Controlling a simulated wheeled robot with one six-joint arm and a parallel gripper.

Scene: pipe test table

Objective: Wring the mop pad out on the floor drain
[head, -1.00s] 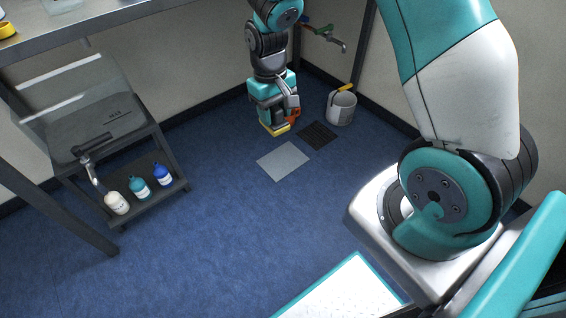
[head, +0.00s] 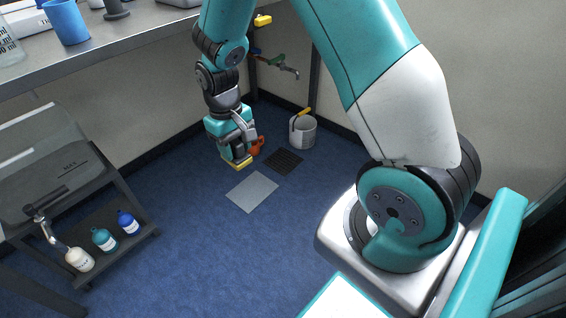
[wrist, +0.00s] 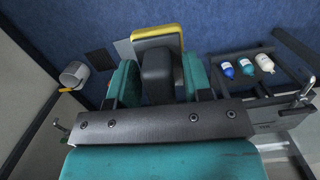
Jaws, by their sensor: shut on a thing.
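My gripper (head: 235,150) is low over the floor in the head view. It is shut on a yellow-edged pad with a dark block, which I take for the mop pad (head: 240,163). In the wrist view the pad's yellow edge (wrist: 157,38) shows beyond the dark block between my teal fingers (wrist: 157,78). The dark floor drain (head: 283,161) lies to the right of my gripper in the head view. It shows at the upper left in the wrist view (wrist: 98,60). The pad is beside the drain, not over it. Whether it touches the floor is unclear.
A light grey floor panel (head: 252,192) lies in front of the drain. A bucket (head: 302,133) stands behind it, beneath a wall tap (head: 290,69). A cart with several bottles (head: 104,239) is at left, below a bench (head: 130,35). Blue floor is open in the middle.

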